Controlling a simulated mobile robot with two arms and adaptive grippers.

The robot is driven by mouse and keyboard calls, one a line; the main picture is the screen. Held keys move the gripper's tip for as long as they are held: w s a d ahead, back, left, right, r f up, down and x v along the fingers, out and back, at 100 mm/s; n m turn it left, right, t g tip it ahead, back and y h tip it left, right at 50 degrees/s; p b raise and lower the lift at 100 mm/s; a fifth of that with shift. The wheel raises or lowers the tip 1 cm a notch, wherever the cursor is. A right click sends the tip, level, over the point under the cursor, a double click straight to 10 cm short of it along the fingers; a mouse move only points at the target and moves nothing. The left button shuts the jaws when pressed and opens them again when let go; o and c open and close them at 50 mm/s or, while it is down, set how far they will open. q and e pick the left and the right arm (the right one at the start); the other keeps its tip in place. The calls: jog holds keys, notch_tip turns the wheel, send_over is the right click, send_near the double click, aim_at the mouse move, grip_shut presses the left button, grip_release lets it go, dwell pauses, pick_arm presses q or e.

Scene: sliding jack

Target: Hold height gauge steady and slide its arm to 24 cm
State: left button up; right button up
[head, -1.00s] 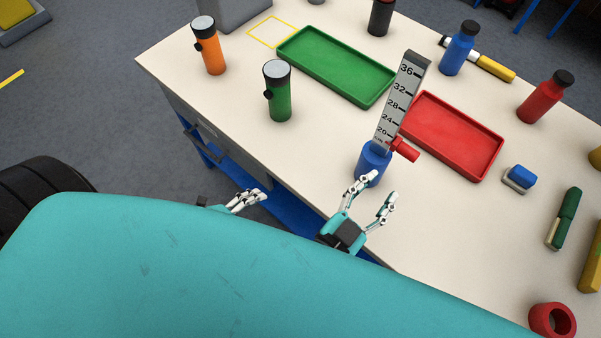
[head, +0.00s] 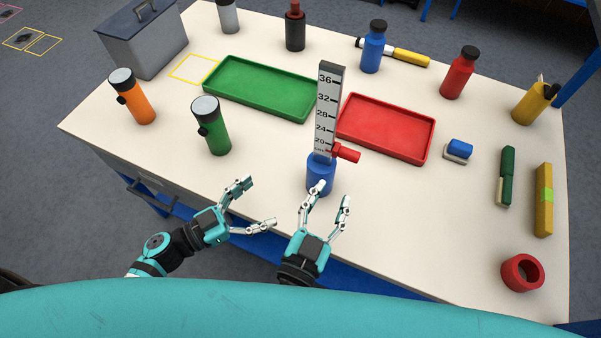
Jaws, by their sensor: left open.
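The height gauge stands upright on the table, with a blue round base (head: 321,174), a grey scale column (head: 329,100) marked 20 to 36, and a red sliding arm (head: 346,153) pointing right. The red arm sits low on the column, just below the 20 mark. My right gripper (head: 333,194) is open in front of the blue base, its fingers spread and one fingertip overlapping the base in the picture; contact cannot be told. My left gripper (head: 259,204) is open and empty, left of the base near the table's front edge.
A green tray (head: 260,118) lies behind left and a red tray (head: 387,157) close right of the column. A green flashlight (head: 212,130) and an orange one (head: 137,101) stand left. A blue-topped block (head: 459,149) and red ring (head: 508,275) are right. Table between gauge and green flashlight is clear.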

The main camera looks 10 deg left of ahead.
aim_at(321, 168)
pick_arm(q)
jog(key=x, duration=1.7)
jog(key=c, duration=1.6)
jog(key=shift+o, duration=0.2)
